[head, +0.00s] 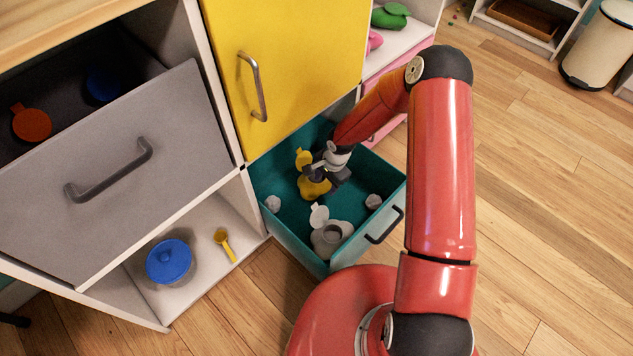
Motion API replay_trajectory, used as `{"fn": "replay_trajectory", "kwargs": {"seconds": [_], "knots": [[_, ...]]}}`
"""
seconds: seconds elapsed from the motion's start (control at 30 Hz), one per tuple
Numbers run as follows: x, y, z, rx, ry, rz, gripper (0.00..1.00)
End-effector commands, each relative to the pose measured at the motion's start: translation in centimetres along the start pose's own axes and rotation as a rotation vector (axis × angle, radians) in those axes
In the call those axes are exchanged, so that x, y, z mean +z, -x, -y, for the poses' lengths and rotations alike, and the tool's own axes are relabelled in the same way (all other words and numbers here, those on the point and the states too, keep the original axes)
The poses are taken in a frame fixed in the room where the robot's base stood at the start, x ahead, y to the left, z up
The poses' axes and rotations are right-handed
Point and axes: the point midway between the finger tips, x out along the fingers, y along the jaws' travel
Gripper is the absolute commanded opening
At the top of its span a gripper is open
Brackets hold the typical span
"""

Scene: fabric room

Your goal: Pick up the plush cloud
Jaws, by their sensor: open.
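An open teal drawer (285,165) holds several objects. A pale, lumpy white-grey shape (345,228) near its front looks most like the plush cloud, though I cannot be sure. A darker grey round patch and a small white disc (319,215) show at its top. My gripper (322,172) is inside the drawer, open, over a yellow object (313,188) towards the back. It is apart from the pale shape. The fingers are small in view, and part of the yellow object is hidden behind them.
A grey drawer (110,175) stands open at left, holding orange and blue items. Below it are a blue lidded pot (169,262) and a yellow spoon (224,243). A yellow cabinet door (300,60) is shut. Floor is clear at right.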

Motion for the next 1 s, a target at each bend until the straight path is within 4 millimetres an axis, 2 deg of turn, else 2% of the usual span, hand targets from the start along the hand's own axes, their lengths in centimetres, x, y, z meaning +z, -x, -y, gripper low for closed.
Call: {"fn": "replay_trajectory", "kwargs": {"seconds": [0.03,0.13,0.43,0.73,1.0], "knots": [[0.1,-1.1,-0.1,0.001,0.001,0.002,0.52],[0.0,-2.1,0.0,0.000,0.002,0.000,0.52],[0.0,-2.4,0.0,-0.001,0.001,-0.001,0.52],[0.0,-2.4,0.0,0.000,0.001,0.000,0.14],[0.0,-2.4,0.0,-0.001,0.001,0.000,0.12]]}}
